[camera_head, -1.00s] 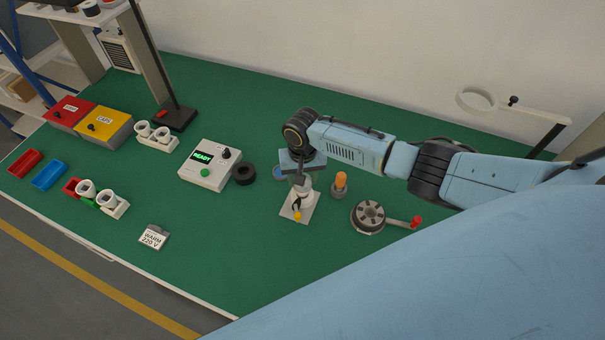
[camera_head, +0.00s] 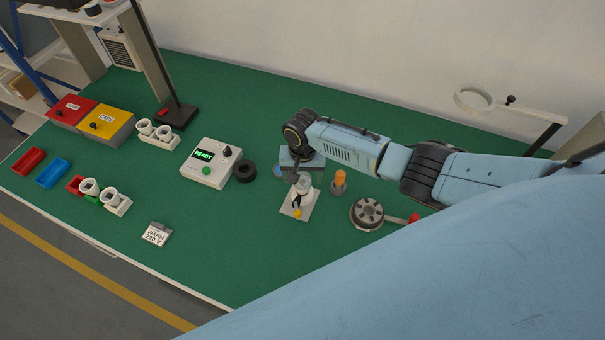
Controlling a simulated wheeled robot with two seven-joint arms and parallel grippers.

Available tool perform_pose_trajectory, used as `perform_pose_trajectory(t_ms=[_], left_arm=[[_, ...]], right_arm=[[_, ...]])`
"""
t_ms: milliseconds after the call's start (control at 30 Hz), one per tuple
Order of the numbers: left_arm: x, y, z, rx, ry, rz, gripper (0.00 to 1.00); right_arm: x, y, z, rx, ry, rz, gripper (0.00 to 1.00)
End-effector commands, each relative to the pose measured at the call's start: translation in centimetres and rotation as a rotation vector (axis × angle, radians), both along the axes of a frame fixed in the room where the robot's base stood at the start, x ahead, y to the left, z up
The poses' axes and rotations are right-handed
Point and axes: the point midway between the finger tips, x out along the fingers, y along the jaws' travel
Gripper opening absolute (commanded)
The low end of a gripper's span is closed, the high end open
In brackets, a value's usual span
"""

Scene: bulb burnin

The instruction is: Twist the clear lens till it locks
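My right gripper (camera_head: 301,181) points down over a small white fixture plate (camera_head: 289,210) in the middle of the table. Its fingers are at a small pale upright piece on that plate, but the piece is mostly hidden and too small to tell whether they grip it. My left gripper is not in view.
An orange-topped grey piece (camera_head: 339,182) stands close right of the gripper. A white READY tester (camera_head: 207,165) and a black ring (camera_head: 245,171) stand left.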

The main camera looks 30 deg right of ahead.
Motion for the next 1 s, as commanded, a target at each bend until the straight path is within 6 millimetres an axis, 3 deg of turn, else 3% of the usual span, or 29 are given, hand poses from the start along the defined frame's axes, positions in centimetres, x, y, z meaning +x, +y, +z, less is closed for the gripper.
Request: perform_pose_trajectory(t_ms=[233, 367, 800, 1000], left_arm=[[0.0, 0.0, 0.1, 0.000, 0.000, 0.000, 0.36], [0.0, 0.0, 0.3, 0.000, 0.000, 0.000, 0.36], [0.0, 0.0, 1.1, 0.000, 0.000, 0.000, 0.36], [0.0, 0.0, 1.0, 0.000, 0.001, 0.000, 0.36]], right_arm=[[0.1, 0.0, 0.3, 0.000, -0.001, 0.001, 0.71], [0.1, 0.0, 1.5, 0.001, -0.003, 0.002, 0.71], [0.1, 0.0, 10.6, 0.000, -0.004, 0.002, 0.71], [0.1, 0.0, 12.9, 0.000, -0.002, 0.000, 0.71]])
